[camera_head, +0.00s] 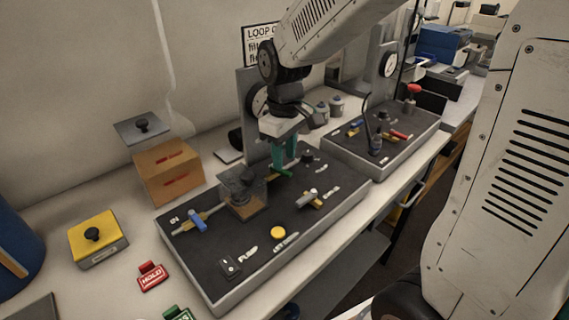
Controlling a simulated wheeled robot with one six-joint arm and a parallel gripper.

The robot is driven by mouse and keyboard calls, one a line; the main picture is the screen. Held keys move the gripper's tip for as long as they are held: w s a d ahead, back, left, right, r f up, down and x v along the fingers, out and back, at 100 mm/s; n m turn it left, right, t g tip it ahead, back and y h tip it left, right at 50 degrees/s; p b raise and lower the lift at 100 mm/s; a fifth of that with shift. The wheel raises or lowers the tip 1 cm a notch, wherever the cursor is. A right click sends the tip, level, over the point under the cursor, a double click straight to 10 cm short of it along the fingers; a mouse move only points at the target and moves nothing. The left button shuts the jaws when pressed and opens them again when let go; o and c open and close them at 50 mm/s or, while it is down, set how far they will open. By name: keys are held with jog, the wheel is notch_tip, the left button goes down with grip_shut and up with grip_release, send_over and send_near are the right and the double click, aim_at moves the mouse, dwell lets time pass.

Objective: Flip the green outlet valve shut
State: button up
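The green outlet valve handle (281,172) shows as a small green bar at the back of the near black panel (250,272), just right of a grey block-like unit. My gripper (284,166) points down with teal fingers right above and against the handle in the picture. The fingers partly hide the handle. I cannot tell whether they touch it or how wide the gap between them is.
A blue valve handle (197,220) sits at the panel's left, and a grey unit (241,187) stands in its middle. A yellow button (278,232) and a pump switch (230,266) are at the front. A cardboard box (168,172) stands behind left. A second panel (385,155) lies to the right.

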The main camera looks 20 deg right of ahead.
aim_at(283, 172)
jog(key=shift+f, duration=1.7)
grip_shut()
jog(key=shift+s+a+m, duration=0.1)
jog(key=shift+a+m, duration=0.05)
jog(key=shift+m, duration=0.55)
jog(key=shift+s+a+m, duration=0.1)
jog(key=shift+a+m, duration=0.05)
jog(key=shift+m, duration=0.55)
grip_release()
jog(key=shift+r, duration=0.15)
